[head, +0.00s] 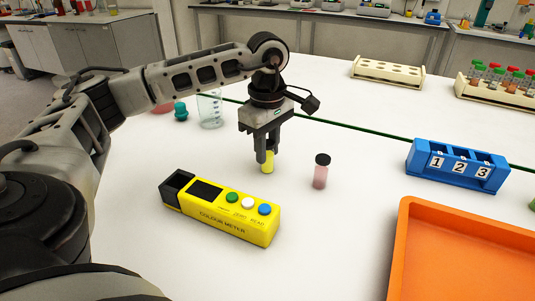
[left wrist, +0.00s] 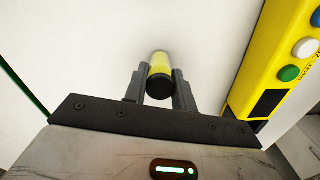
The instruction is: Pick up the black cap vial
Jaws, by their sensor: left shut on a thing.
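My left gripper (head: 266,156) points down and is shut on a vial with yellow contents (head: 267,166). In the left wrist view this yellow vial (left wrist: 160,64) shows a black cap, and it sits between the two fingers (left wrist: 159,85). The fingers hide its cap in the head view. I cannot tell whether its base touches the table. A second vial, with pink contents and a black cap (head: 320,171), stands upright on the table to the right of the gripper, apart from it. My right gripper is not in view.
A yellow colour meter (head: 230,222) lies just in front of the gripper. A blue numbered rack (head: 458,165) and an orange tray (head: 402,240) are at right. A beaker (head: 210,110) stands behind left. Racks (head: 388,72) are at the back. White table is clear around the pink vial.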

